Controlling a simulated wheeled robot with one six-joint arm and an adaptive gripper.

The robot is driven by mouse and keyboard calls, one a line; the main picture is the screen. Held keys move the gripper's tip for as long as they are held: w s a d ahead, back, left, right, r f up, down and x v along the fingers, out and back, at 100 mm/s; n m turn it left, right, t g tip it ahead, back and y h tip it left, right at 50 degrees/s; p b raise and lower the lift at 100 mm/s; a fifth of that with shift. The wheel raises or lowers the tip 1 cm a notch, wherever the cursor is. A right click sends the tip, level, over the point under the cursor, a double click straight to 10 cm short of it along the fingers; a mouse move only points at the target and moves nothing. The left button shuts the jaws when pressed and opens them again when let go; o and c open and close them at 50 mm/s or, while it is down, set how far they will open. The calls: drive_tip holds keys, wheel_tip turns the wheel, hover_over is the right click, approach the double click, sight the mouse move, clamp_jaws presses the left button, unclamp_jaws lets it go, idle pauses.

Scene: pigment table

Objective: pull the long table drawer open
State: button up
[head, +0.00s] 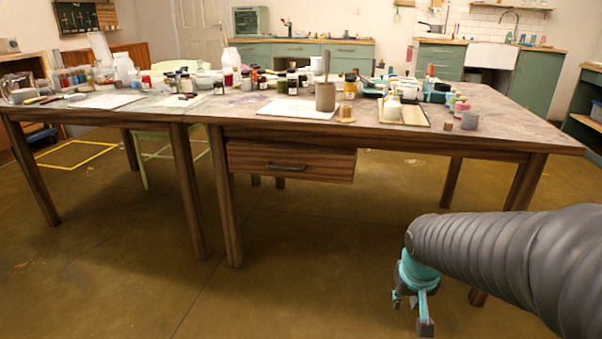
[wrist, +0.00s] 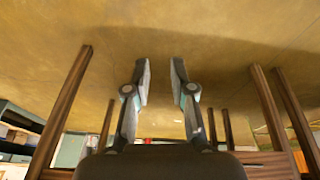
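The long table drawer (head: 250,161) is a brown wood-grain box under the tabletop of the right-hand table, left of its middle. It looks shut, and its dark bar handle (head: 286,167) is on the front. My gripper (head: 411,311) hangs low at the lower right in the head view, in front of the table and well apart from the drawer. In the wrist view my gripper (wrist: 160,80) has its two fingers spread, with only floor showing between them.
The long table (head: 480,143) carries several jars, papers and a brown cup (head: 325,97). Its legs, such as the left front one (head: 226,200), stand on the floor. The floor (head: 300,270) before the drawer is clear. A pale green chair (head: 165,150) stands behind the tables.

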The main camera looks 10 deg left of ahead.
drive_tip(key=w+a+f+m+t+b, duration=0.1)
drive_tip(key=w+a+f, duration=0.2)
drive_tip(key=w, duration=0.3)
drive_tip(key=w+a+f+t+y+b, duration=0.1)
drive_tip(key=w+a+f, duration=0.2)
drive_tip(key=w, duration=0.3)
drive_tip(key=w+a+f+m+t+b, duration=0.1)
drive_tip(key=w+a+f+t, duration=0.1)
drive_tip(key=w+a+f, duration=0.3)
drive_tip(key=m+t+y, duration=0.6)
drive_tip(key=m+y, duration=0.1)
drive_tip(key=y, duration=0.6)
approach(284, 168)
drive_tip(key=x, duration=0.5)
drive_tip(key=b+x, duration=0.1)
drive_tip(key=x, duration=0.4)
drive_tip(key=shift+w+a+f, duration=0.15)
drive_tip(key=shift+w+f, duration=0.05)
drive_tip(key=shift+w, duration=0.1)
clamp_jaws()
